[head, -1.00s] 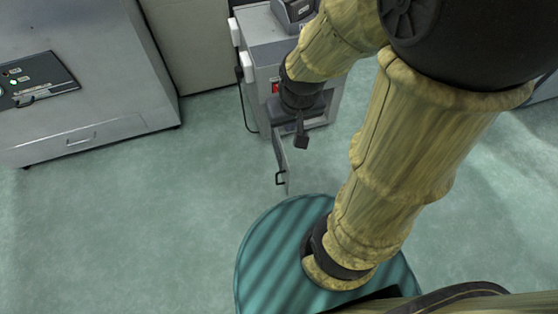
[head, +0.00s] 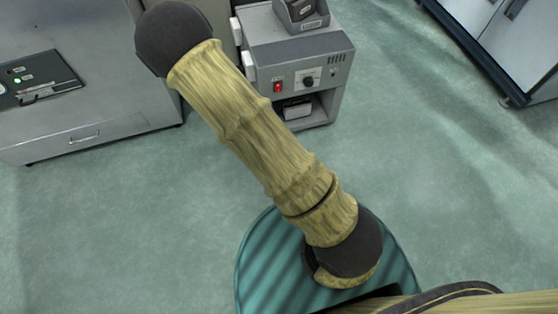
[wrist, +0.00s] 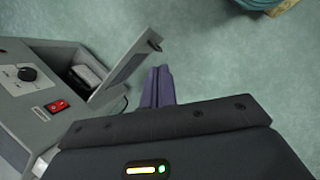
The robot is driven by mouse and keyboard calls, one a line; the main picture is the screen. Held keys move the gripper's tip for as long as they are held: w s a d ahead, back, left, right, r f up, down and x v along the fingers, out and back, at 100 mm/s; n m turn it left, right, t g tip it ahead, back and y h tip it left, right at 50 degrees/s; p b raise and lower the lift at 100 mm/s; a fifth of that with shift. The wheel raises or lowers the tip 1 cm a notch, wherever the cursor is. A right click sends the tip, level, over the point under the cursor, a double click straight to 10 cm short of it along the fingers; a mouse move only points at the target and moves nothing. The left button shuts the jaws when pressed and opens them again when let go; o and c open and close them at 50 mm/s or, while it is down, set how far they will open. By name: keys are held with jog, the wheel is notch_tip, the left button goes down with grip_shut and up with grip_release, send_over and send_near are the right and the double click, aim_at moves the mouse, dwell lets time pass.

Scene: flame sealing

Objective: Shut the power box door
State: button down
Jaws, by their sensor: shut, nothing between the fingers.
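The grey power box (head: 262,28) stands on the floor at the top middle of the head view. Its front has a red switch and a black knob, above an open compartment (head: 297,108). In the wrist view the box (wrist: 12,105) is at the left. Its hinged grey door (wrist: 122,76) stands open, swung out from the compartment, with a small dark handle (wrist: 155,47) at its far edge. My gripper (wrist: 158,72) is shut and empty, just right of the door; I cannot tell whether they touch. In the head view my arm hides the door, and my gripper is out of sight.
A grey cabinet (head: 110,80) with a black panel (head: 40,78) stands at the left. A small dark device (head: 302,14) sits on the box. A white-doored cabinet (head: 520,45) is at the top right. The green floor around the box is mostly clear.

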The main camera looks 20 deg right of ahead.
jog(key=w+a+f+n+t+h, duration=0.1)
jog(key=a+f+n+h, duration=0.2)
jog(key=f+n, duration=0.3)
notch_tip(320, 180, down, 4)
jog(key=shift+r+n+h, duration=0.1)
jog(key=shift+n+h, duration=0.3)
jog(key=shift+h, duration=0.4)
jog(key=shift+d+r+b+x, duration=0.35)
jog(key=shift+b+x, duration=0.4)
jog(key=shift+x, duration=1.4)
jog(key=shift+d+r+b+x, duration=0.35)
jog(key=shift+b+x, duration=0.4)
jog(key=shift+x, duration=1.4)
jog(key=shift+d+r+b+x, duration=0.35)
jog(key=shift+b+x, duration=0.4)
jog(key=shift+x, duration=1.4)
jog(key=shift+w, duration=0.15)
